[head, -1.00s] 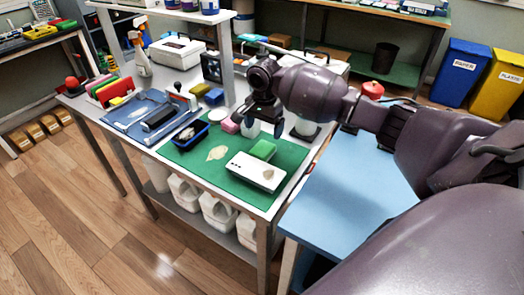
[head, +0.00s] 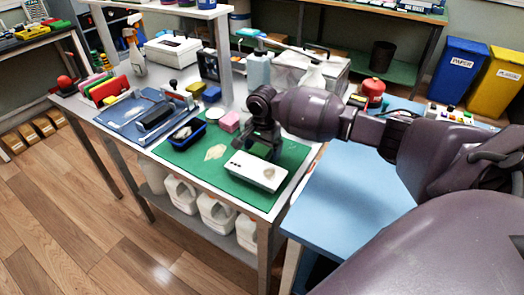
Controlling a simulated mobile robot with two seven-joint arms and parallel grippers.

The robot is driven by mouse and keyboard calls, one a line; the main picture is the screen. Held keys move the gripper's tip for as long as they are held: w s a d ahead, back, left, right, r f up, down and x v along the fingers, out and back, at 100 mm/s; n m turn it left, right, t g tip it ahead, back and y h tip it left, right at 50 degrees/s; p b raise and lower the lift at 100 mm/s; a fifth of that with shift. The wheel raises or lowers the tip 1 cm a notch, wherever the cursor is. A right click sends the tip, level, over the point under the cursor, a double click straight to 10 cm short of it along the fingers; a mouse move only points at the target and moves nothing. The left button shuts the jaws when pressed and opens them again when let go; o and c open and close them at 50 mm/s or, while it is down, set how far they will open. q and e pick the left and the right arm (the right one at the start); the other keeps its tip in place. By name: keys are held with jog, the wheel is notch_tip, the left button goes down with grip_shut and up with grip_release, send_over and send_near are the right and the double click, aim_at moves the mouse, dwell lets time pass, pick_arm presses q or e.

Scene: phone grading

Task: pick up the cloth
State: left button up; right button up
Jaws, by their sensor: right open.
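The green folded cloth (head: 261,153) lies on the green mat (head: 292,158) at the back edge of a white flat box. My right gripper (head: 260,149) is low over it, with its open fingers reaching down around the cloth. The gripper hides most of the cloth, and I cannot tell whether the fingers touch it. My left gripper is not in view.
The white box (head: 245,173) with a beige smear lies just in front of the gripper. A blue table (head: 345,190) adjoins at right.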

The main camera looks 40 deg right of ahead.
aim_at(262, 146)
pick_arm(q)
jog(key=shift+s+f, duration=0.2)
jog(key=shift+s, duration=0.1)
pick_arm(e)
jog(key=c, duration=1)
jog(key=shift+r, duration=0.1)
notch_tip(262, 146, up, 7)
jog(key=shift+f+p, duration=0.15)
jog(key=shift+p, duration=0.75)
pick_arm(q)
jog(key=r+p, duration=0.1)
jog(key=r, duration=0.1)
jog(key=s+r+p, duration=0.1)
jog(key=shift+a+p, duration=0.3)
jog(key=shift+p, duration=0.05)
pick_arm(e)
notch_tip(262, 146, up, 13)
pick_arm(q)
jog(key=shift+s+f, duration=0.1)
